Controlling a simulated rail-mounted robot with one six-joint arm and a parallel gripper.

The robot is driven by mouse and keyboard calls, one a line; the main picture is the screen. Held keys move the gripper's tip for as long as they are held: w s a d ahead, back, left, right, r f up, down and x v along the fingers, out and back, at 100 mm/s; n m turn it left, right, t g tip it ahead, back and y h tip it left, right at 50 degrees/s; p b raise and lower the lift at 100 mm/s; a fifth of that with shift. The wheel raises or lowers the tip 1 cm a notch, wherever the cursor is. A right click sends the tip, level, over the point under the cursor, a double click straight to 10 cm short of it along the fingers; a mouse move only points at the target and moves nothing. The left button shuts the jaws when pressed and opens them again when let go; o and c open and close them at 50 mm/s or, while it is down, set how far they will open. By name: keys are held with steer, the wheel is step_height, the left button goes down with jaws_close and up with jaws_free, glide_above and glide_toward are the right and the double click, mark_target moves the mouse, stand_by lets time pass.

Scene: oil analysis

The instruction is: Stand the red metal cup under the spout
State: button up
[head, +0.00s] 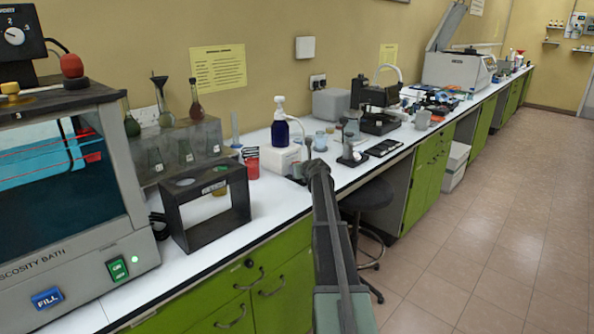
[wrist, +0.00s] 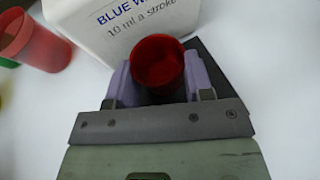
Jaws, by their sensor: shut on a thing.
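My gripper (wrist: 158,82) is shut on a red metal cup (wrist: 158,60), with a purple finger on each side of it. The cup's open mouth faces the wrist camera. The cup is close to the front of a white box (wrist: 110,22) printed "BLUE W…" and "10 ml a stroke"; whether they touch I cannot tell. In the head view this white box (head: 270,161) stands by a dark blue bottle (head: 281,133) with a white pump top (head: 279,103). The held cup is not clear there, and the spout's position over it cannot be made out.
Another red cup (wrist: 28,40) stands left of the white box; a red cup also shows in the head view (head: 252,168). A black frame stand (head: 207,206) is to its left. Beakers, a phone-like black slab (head: 385,148) and a microscope-like device (head: 378,105) are further right.

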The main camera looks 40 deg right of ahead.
steer(key=shift+d, duration=0.35)
steer(key=o, duration=1)
steer(key=p+v, duration=0.4)
steer(key=v, duration=0.6)
steer(key=shift+s+a+r, duration=0.15)
steer(key=shift+s+r, duration=0.05)
steer(key=shift+s, duration=0.25)
